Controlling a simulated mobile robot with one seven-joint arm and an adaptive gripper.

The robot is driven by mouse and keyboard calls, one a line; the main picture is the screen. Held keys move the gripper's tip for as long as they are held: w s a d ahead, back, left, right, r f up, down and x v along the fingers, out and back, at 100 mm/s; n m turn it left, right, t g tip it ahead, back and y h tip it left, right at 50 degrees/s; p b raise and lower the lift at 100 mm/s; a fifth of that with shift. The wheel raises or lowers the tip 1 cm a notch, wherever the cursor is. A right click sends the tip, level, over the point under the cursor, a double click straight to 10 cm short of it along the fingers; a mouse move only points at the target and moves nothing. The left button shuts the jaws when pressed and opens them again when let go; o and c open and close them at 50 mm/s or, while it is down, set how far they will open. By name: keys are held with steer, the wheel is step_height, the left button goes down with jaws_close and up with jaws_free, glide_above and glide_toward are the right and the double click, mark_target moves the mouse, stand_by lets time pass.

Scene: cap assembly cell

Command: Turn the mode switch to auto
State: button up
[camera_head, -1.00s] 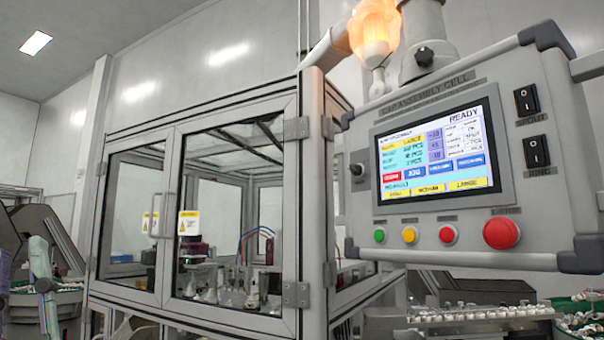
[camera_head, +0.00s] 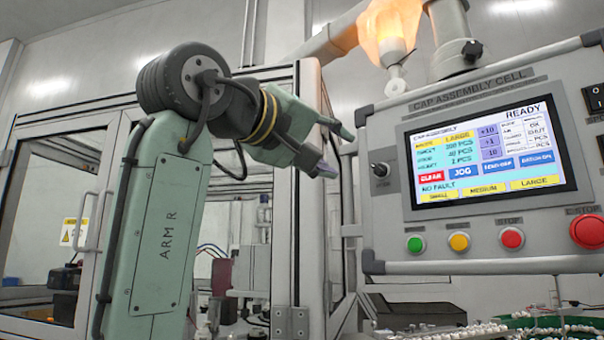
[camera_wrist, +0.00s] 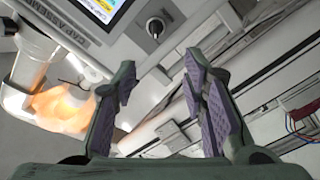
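The mode switch (camera_head: 380,169) is a small black knob on the grey control panel (camera_head: 450,268), left of its screen. Its label is too small to read. It also shows in the wrist view (camera_wrist: 155,27), at the top centre, with a pale mark on its face. My gripper (camera_head: 338,151) is just left of the switch in the head view, in front of the cabinet frame, and apart from the switch. In the wrist view my gripper (camera_wrist: 160,88) has its purple-padded fingers spread with nothing between them. The switch lies beyond the gap between the fingertips.
The lit screen (camera_head: 488,156) reads READY and NO FAULT. Green (camera_head: 415,243), yellow (camera_head: 458,242) and red (camera_head: 511,238) buttons sit below it. A large red button (camera_head: 588,231) is at the right. The glazed cabinet's post (camera_head: 309,200) stands behind the gripper.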

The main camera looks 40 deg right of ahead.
mark_target(374, 166)
steer(key=p+x, duration=0.1)
steer(key=x, duration=0.2)
steer(key=s+p+x, duration=0.1)
steer(key=x, duration=0.2)
steer(key=p+x, duration=0.1)
steer(key=x, duration=0.3)
steer(key=shift+s+d+f+p, duration=0.1)
steer(key=shift+s+d+p, duration=0.1)
steer(key=shift+p, duration=0.1)
steer(key=shift+w+d+f, duration=0.1)
steer(key=shift+w+d, duration=0.05)
steer(key=shift+d, duration=0.3)
jaws_close()
